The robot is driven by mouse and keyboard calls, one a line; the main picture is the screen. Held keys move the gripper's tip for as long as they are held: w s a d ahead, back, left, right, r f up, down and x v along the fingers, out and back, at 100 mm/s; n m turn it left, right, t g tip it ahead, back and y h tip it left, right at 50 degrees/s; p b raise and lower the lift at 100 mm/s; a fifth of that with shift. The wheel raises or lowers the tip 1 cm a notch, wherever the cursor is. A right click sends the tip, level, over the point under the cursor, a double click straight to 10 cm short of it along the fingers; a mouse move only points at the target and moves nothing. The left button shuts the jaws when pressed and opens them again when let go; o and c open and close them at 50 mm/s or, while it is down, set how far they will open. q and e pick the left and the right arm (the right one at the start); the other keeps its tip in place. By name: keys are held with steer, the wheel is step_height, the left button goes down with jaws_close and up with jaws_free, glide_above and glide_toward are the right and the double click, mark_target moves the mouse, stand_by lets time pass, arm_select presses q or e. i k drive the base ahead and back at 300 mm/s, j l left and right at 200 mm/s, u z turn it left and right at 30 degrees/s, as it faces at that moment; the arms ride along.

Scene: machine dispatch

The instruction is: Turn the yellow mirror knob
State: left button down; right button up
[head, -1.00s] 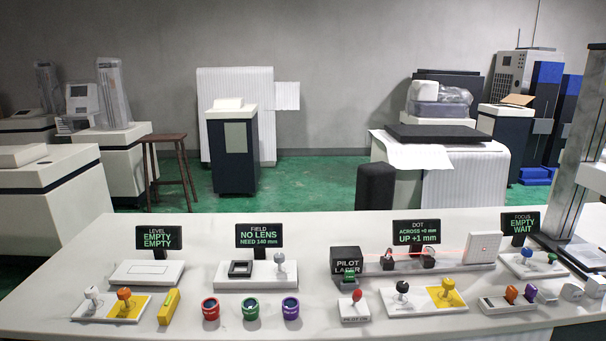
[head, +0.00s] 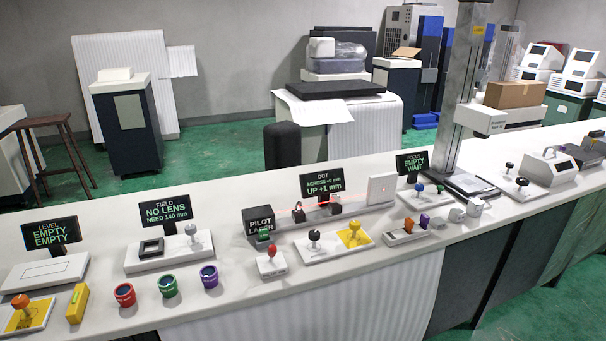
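The yellow mirror knob (head: 354,228) stands upright on a yellow square at the right end of a white base. A black knob (head: 314,238) stands on the same base to its left. A thin red beam shows between two small black mounts and a white target plate (head: 381,189). Neither of my grippers is in view.
A red-topped switch (head: 271,255) stands left of the knob base, in front of the black PILOT LASER box (head: 259,221). A holder with orange and purple pieces (head: 409,231) stands to the right. A tall grey column (head: 468,90) rises at the bench's back.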

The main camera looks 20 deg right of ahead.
mark_target(355, 225)
steer(key=i+j, duration=0.2)
steer(key=i, duration=0.35)
steer(key=z, duration=0.4)
steer(key=i+j+z, duration=0.1)
steer(key=z, duration=0.7)
steer(key=i+j+z, duration=0.1)
steer(key=z, duration=0.3)
